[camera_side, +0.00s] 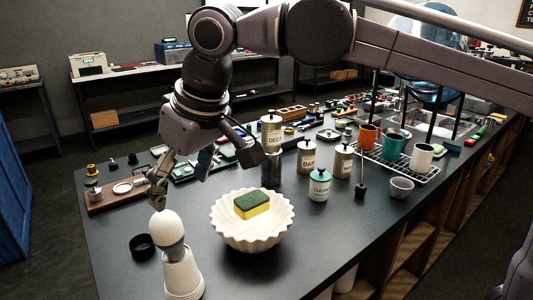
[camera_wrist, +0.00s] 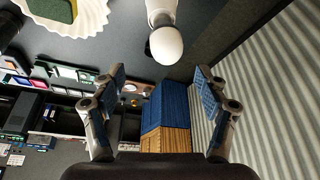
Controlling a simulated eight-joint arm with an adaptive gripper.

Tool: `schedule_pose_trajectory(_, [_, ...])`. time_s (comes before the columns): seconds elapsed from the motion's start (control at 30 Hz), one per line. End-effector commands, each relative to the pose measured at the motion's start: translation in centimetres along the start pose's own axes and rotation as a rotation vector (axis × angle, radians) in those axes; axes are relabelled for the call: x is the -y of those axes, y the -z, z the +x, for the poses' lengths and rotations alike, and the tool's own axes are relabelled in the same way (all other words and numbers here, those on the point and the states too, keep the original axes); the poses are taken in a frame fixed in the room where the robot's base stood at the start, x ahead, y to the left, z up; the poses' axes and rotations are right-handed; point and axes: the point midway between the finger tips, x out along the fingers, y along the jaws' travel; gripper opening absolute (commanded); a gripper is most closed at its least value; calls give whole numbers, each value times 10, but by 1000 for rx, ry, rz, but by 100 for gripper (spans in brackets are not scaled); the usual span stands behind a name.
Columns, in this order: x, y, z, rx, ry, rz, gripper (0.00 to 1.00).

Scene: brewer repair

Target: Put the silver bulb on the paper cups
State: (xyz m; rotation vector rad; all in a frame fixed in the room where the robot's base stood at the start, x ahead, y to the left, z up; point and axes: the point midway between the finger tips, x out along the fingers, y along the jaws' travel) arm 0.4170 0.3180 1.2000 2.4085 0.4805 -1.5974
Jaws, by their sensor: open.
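A pale, rounded bulb (camera_side: 166,228) sits at the top of the white stack of paper cups (camera_side: 182,277) near the front left of the dark table. In the wrist view the bulb (camera_wrist: 167,47) is at top centre, with the cups (camera_wrist: 160,13) behind it; it looks white rather than clearly silver. My gripper (camera_side: 157,185) is just above the bulb in the side view, apart from it. In the wrist view my gripper (camera_wrist: 160,82) has its two fingers wide apart with nothing between them. The bulb's lower contact with the cups is hard to make out.
A white fluted bowl (camera_side: 252,238) holding a green and yellow sponge (camera_side: 252,204) stands right of the cups. A black round container (camera_side: 142,246) is close on their left. Several labelled canisters and a mug rack (camera_side: 398,160) stand farther back.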

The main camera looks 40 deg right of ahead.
Motion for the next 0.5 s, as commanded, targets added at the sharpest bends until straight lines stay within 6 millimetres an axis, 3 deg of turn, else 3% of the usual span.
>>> schedule_pose_trajectory(0.13, [-40,-15,1,-17,-12,41,74])
schedule_pose_trajectory(0.23, [-83,-39,6,-41,-27,85,74])
schedule_pose_trajectory(0.37, [-137,-82,16,-79,-52,146,74])
schedule_pose_trajectory(0.5, [-185,-138,30,-122,-88,209,74])
